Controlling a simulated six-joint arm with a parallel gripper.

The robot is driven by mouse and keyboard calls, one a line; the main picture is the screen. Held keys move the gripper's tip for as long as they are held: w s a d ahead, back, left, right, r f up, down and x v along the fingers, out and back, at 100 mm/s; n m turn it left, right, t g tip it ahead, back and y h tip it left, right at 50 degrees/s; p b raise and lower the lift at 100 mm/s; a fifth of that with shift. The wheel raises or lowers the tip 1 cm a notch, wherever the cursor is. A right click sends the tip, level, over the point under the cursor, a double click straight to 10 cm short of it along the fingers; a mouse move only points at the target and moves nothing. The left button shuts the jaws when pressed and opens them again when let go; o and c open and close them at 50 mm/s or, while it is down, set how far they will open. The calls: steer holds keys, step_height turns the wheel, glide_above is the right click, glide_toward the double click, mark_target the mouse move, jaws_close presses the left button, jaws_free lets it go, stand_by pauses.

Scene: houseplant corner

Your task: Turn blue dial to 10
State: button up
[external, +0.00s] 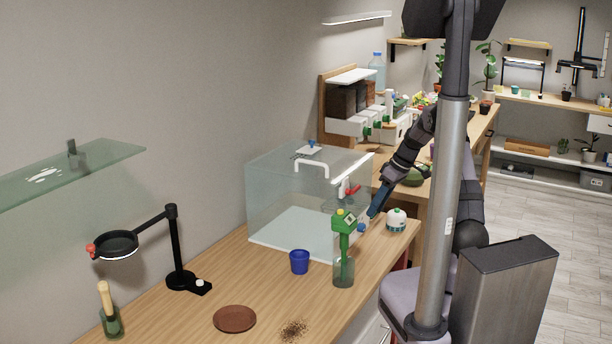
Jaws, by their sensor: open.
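A clear glass case (270,208) with a white base stands on the wooden bench. A small blue dial (362,228) shows low at the case's right front side. Its markings are too small to read. My gripper (371,216) comes down from the upper right, with its tip just above and right of the blue dial. It is open, and I see nothing held in it. I cannot tell whether the fingers touch the dial or stand around it.
A green device (344,222) in a glass jar (344,272) stands close in front of the dial. A white round pot with a green top (396,220) is to the right. A blue pot (299,262) and brown saucer (235,319) stand in front. Soil (293,331) lies near the bench edge.

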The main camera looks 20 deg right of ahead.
mark_target(362, 228)
steer(key=shift+p+x, duration=1.3)
steer(key=shift+x, duration=2.25)
steer(key=shift+c, duration=0.4)
jaws_close()
